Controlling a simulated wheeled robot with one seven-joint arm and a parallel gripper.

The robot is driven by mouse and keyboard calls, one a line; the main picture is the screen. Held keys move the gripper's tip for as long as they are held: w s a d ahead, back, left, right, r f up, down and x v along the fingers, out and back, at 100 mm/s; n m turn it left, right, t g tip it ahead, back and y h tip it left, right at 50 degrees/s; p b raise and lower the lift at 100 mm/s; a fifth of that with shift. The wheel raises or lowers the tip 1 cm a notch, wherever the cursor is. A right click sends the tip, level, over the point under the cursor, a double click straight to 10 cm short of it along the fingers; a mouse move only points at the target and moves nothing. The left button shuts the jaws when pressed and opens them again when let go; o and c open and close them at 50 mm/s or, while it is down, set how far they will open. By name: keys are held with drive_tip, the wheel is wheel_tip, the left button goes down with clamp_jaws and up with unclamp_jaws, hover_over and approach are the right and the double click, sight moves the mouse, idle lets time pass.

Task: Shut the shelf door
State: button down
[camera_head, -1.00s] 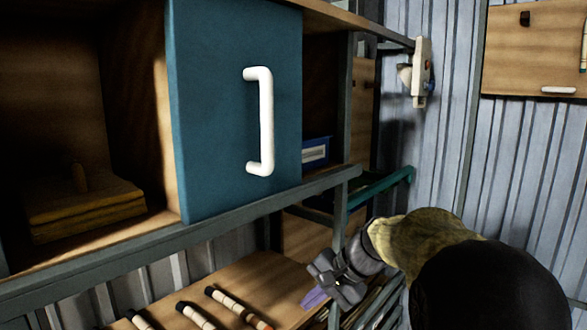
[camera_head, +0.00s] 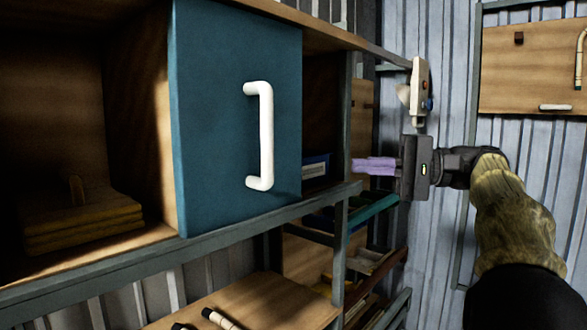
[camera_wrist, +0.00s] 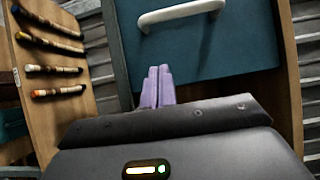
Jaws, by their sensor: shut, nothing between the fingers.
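The shelf door is a flat teal panel (camera_head: 215,115) with a white vertical bar handle (camera_head: 265,135). In the head view it stands across the middle of the shelf, with an open compartment to its left and a narrow open gap to its right. My gripper (camera_head: 354,166) is right of the door and handle, its purple fingers pointing left, shut and empty. In the wrist view the fingertips (camera_wrist: 158,72) lie together over the teal door (camera_wrist: 225,50), with the white handle (camera_wrist: 182,13) beyond them. The fingers appear clear of the handle.
A wooden block stack (camera_head: 80,220) sits in the left compartment. A blue box (camera_head: 316,168) shows right of the door. A grey rail (camera_head: 200,228) runs along the shelf's front. A white switch unit (camera_head: 419,90) is above my gripper.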

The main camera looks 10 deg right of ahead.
drive_tip(key=shift+a, duration=0.15)
drive_tip(key=s+a+p+x, duration=0.1)
drive_tip(key=s+p+x, duration=0.1)
drive_tip(key=x, duration=1)
drive_tip(key=shift+s+a+p, duration=0.15)
drive_tip(key=shift+a+p, duration=0.1)
drive_tip(key=shift+p, duration=0.35)
drive_tip(key=shift+a+f, duration=0.1)
